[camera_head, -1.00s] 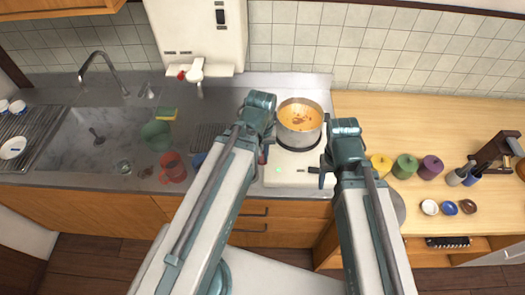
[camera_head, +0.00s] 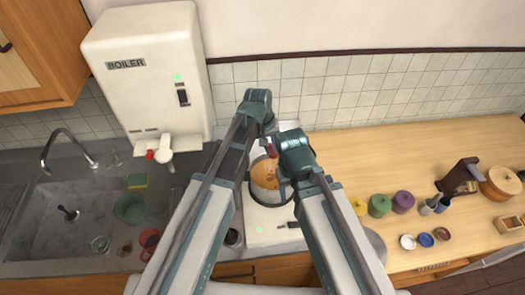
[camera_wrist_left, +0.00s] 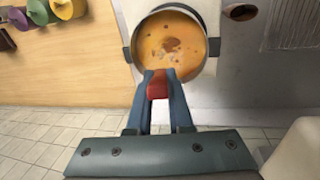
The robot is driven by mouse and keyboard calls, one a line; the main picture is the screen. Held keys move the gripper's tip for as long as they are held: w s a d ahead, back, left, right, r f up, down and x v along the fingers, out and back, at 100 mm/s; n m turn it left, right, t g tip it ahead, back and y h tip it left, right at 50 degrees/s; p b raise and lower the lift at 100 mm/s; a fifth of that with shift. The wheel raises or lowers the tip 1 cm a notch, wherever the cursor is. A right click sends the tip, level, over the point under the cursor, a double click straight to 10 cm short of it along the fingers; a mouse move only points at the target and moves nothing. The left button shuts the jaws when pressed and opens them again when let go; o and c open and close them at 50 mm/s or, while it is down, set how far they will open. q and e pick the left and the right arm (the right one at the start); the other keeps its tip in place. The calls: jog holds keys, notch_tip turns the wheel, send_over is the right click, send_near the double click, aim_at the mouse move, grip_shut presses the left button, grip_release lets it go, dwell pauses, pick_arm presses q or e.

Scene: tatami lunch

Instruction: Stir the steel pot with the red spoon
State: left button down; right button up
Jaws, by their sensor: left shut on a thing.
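The steel pot (camera_head: 256,196) stands on the stove and holds orange soup with darker bits. In the left wrist view the pot (camera_wrist_left: 216,46) is seen from above. My left gripper (camera_head: 270,146) reaches over the pot from the wall side. In the left wrist view its blue fingers (camera_wrist_left: 157,78) are shut on the red spoon (camera_wrist_left: 157,89), at the pot's rim. Only a short red part of the spoon shows; its lower end is hidden. My right arm bends close by, partly covering the pot, and its fingers (camera_head: 284,187) are too unclear to read.
The white stove (camera_head: 265,228) stands between the sink counter and the wooden counter (camera_head: 350,150). Yellow, green and purple jars (camera_head: 379,205) stand to its right, with small bowls (camera_head: 425,240) nearer. A red cup (camera_head: 149,238) and green bowl (camera_head: 129,208) are left. The boiler (camera_head: 150,75) hangs above.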

pick_arm(q)
jog(key=shift+s+f, duration=0.15)
jog(key=shift+s+a+f+b, duration=0.8)
jog(key=shift+s+f+b, duration=1.5)
jog(key=shift+f+b, duration=0.25)
jog(key=w+d+f+b, duration=0.1)
jog(key=w+f+b, duration=0.3)
jog(key=f+b, duration=0.7)
jog(key=shift+w+d, duration=0.35)
jog(key=shift+w, duration=0.05)
jog(key=shift+a+r, duration=0.1)
